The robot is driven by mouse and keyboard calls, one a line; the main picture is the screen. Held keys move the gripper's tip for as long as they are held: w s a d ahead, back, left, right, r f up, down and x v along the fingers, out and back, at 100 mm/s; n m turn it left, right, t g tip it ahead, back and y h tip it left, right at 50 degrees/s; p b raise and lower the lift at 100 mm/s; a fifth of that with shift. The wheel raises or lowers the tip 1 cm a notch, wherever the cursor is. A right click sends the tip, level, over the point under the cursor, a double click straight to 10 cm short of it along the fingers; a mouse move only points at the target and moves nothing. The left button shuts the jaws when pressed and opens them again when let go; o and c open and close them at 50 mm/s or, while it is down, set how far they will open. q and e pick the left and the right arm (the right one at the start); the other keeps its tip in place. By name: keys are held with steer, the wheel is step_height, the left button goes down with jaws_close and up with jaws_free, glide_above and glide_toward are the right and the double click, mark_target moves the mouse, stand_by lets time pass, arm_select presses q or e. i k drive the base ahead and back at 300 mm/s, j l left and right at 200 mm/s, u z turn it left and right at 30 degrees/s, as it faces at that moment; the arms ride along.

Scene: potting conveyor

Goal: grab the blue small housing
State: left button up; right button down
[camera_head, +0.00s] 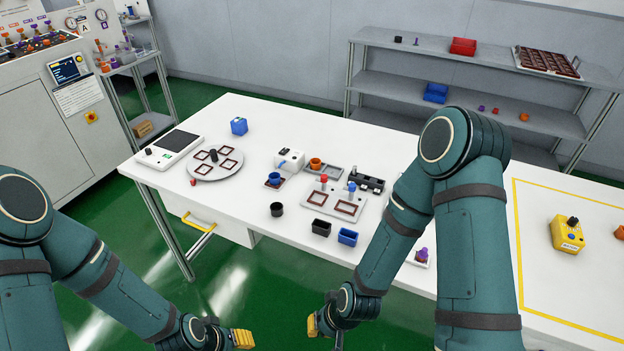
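Several blue things stand on the white table. A small blue round cup (274,179) sits on a small dark-edged plate near the middle. A blue open rectangular box (348,237) stands near the front edge, right of a black box. I cannot tell for certain which is the small housing. My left gripper (243,339) and my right gripper (313,325) hang low in front of the table, apart from all of these. Only their yellow parts show clearly, so their opening is unclear.
The white table (232,215) also holds a round turntable (214,165), a black cup (277,209), a black box (321,228), an orange cup (316,163) and a grey fixture plate (318,210). My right arm hides part of the table. The front left of the tabletop is clear.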

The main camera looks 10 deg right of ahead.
mark_target(274, 177)
steer(key=z, duration=1.6)
steer(key=j+z, duration=0.1)
steer(key=z, duration=0.35)
steer(key=j+z, duration=0.1)
steer(key=z, duration=0.8)
steer(key=k+j, duration=0.25)
steer(key=j, duration=0.2)
steer(key=k+j, duration=0.3)
steer(key=j, duration=0.15)
